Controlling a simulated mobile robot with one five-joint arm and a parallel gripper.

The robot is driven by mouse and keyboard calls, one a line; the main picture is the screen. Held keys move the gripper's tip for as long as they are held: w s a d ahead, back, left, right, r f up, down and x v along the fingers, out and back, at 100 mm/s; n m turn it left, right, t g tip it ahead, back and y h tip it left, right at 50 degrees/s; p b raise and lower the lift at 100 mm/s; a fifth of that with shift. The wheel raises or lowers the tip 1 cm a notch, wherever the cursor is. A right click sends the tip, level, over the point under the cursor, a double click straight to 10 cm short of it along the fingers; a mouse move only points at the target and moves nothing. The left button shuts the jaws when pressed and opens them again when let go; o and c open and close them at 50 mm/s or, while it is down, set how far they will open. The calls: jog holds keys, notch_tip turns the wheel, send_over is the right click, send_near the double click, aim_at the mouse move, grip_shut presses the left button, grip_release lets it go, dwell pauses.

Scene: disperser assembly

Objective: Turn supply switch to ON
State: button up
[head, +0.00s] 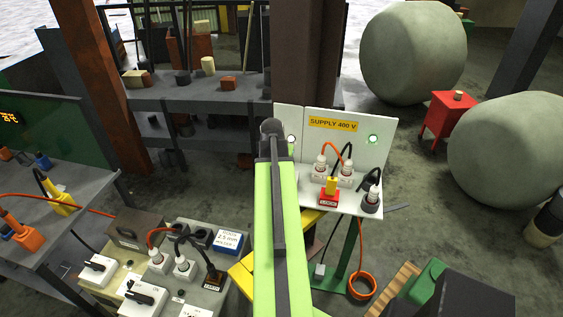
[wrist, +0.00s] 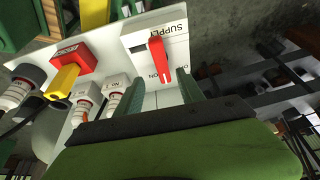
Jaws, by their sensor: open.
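The supply switch shows in the wrist view as a white box marked SUPPLY (wrist: 179,42) with a red lever (wrist: 160,62) on its face. The lever's lower end lies beside black lettering that is partly hidden. I cannot tell its setting for certain. My gripper (wrist: 157,86) is open, with one finger on each side below the lever and nothing seen between them. Whether a finger touches the lever is unclear. In the head view the white supply panel (head: 384,152) carries a yellow SUPPLY 400 V label (head: 333,124); my arm hides the switch and gripper there.
A red block (head: 328,200) with a yellow plug and several cabled plugs sit on the panel's shelf, close to my gripper. A grey bench (head: 205,292) with sockets stands at front left.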

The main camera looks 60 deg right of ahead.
jog(key=p+v, duration=0.7)
jog(key=v, duration=0.3)
